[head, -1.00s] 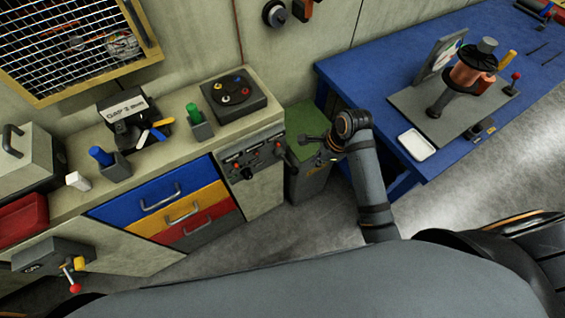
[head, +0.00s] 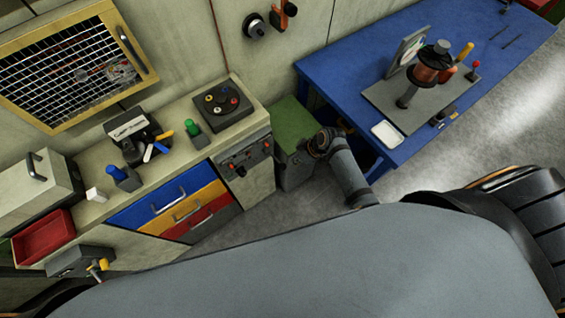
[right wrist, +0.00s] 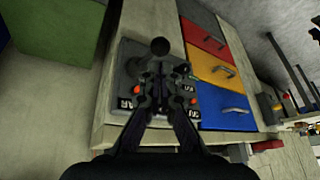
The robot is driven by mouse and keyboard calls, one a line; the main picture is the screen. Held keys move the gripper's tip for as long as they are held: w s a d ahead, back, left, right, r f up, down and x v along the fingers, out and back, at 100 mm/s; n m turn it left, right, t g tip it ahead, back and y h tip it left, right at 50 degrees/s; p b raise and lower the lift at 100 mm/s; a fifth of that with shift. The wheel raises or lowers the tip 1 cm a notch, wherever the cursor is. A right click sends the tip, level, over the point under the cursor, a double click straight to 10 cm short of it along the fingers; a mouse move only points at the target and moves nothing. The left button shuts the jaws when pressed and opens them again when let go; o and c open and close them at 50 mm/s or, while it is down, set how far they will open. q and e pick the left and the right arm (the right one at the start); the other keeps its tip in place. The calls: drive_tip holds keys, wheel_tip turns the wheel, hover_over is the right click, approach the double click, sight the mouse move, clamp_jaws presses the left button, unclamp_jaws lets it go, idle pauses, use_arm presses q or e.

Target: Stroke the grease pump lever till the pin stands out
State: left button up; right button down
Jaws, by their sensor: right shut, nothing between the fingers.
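I cannot tell for sure which fitting is the grease pump. A grey box with a yellow-tipped handle (head: 82,262) is at the lower left of the head view, partly hidden by my body. A copper-coloured unit with a dark cap (head: 434,62) stands on the blue bench, beside a red-knobbed lever (head: 474,70). No pin can be made out. My right gripper (right wrist: 158,72) is shut and empty in front of the grey control panel (right wrist: 130,70) with red buttons and a black knob (right wrist: 160,46). In the head view its fingers are hard to make out. My left gripper is not in view.
Coloured drawers (head: 180,205) are below. A green-topped bin (head: 290,125) stands beside the panel, near the blue bench (head: 345,75). Floor is clear at right.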

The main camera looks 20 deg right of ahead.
sight(285, 166)
drive_tip(key=shift+f+n, duration=0.1)
drive_tip(key=shift+n, duration=0.6)
drive_tip(key=shift+f, duration=0.15)
drive_tip(key=b+x, duration=0.5)
drive_tip(key=shift+f+b, duration=0.4)
drive_tip(key=shift+w+a+f+b, duration=0.15)
drive_tip(key=shift+a+f+b, duration=0.15)
drive_tip(key=shift+f+b, duration=0.15)
drive_tip(key=shift+r, duration=0.15)
